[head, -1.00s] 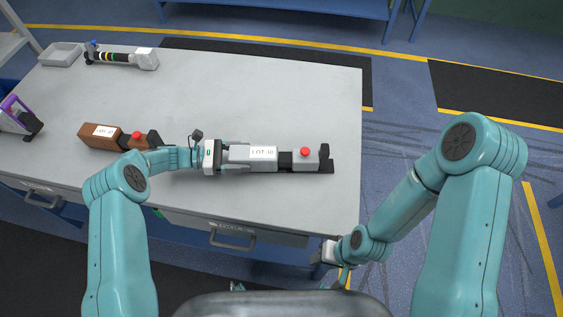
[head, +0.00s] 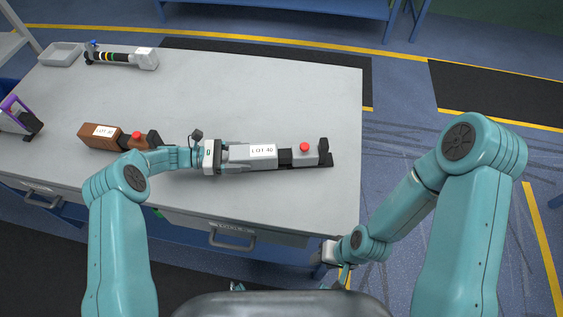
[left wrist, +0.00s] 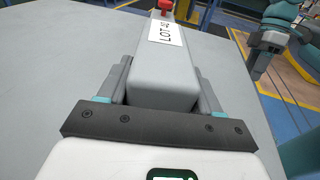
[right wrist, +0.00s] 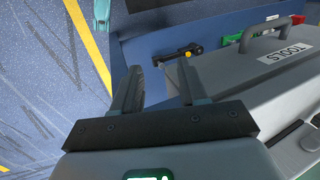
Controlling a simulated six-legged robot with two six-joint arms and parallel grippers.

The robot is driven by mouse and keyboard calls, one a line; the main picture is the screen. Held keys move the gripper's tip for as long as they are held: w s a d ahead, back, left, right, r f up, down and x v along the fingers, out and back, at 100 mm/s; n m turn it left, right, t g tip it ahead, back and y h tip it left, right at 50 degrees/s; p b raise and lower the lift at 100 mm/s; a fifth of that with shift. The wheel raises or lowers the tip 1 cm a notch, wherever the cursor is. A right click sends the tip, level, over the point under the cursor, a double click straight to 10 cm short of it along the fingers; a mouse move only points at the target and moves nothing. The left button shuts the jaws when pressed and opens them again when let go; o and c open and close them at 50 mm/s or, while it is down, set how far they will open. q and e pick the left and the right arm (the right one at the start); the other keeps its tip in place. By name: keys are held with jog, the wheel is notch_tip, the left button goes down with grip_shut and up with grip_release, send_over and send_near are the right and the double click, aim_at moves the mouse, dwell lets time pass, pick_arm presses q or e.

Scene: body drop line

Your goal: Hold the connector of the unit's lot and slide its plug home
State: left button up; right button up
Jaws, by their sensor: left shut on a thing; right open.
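A grey connector (head: 235,154) with a white label that reads LOT 40 lies along the table near its front right. It shows in the left wrist view (left wrist: 163,80) between my fingers. My left gripper (head: 236,157) is shut on its near-left end. To the right of the label is a black section, then a grey block with a red button (head: 304,146) and a black end piece (head: 324,152); whether a gap remains there I cannot tell. A brown unit (head: 102,137) with its own label and red button lies left. My right gripper (right wrist: 160,85) is open and empty, low beside the table's front edge.
The grey table (head: 270,95) is clear behind the connector. A striped black rod with a grey end block (head: 147,58) and a shallow tray (head: 61,54) stand at the back left. A purple-handled thing (head: 18,115) is at the left edge. A handled grey drawer (head: 230,238) is below the front edge.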

jog(key=shift+f+b, duration=0.55)
jog(key=shift+b, duration=0.05)
dwell(1.6)
